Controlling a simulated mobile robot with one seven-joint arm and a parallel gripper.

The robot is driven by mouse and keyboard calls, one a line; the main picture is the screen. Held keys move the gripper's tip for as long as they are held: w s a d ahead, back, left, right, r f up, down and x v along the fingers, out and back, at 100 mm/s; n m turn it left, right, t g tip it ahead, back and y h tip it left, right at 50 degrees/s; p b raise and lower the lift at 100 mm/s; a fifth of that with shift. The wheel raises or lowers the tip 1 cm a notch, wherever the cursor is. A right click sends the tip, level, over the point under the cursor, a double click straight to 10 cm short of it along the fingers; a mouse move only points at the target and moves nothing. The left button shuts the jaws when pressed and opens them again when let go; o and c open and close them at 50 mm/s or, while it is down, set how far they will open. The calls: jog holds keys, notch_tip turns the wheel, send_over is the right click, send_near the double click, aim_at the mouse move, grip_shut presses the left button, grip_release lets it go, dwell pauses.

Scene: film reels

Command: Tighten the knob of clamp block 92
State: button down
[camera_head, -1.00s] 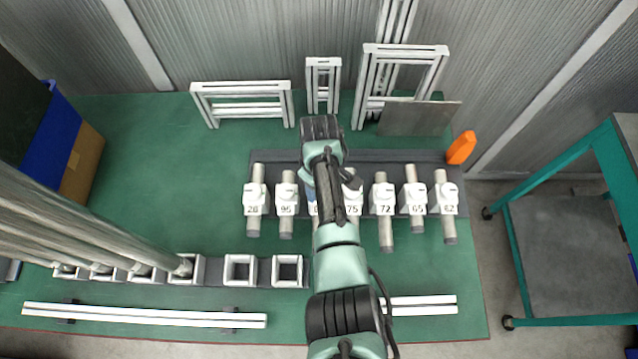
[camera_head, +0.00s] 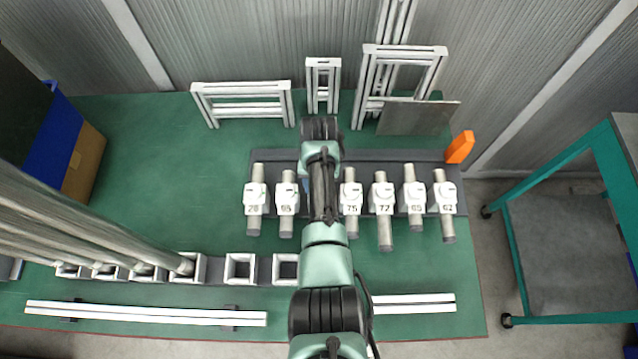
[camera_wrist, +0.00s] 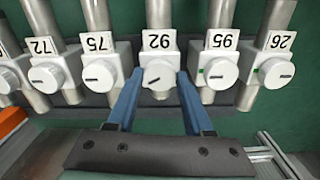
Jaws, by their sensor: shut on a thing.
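Clamp block 92 (camera_wrist: 161,52) is a white block on a metal rod, in the middle of the wrist view. Its round white knob (camera_wrist: 161,80) faces the camera, with a dark slot mark tilted from level. My gripper (camera_wrist: 161,75) has its two blue fingers on either side of this knob and is shut on it. In the head view my arm covers block 92 and the fingertips.
Block 75 (camera_wrist: 99,66) and block 95 (camera_wrist: 219,64) stand close on either side, their knobs near my fingers. Blocks 95 and 26 (camera_wrist: 274,62) show small green marks. White frames (camera_head: 245,103) and an orange piece (camera_head: 460,147) stand behind the row.

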jog(key=m, duration=0.5)
jog(key=shift+m, duration=0.3)
dwell(0.4)
jog(key=shift+c, duration=1.4)
grip_release()
notch_tip(320, 180, up, 13)
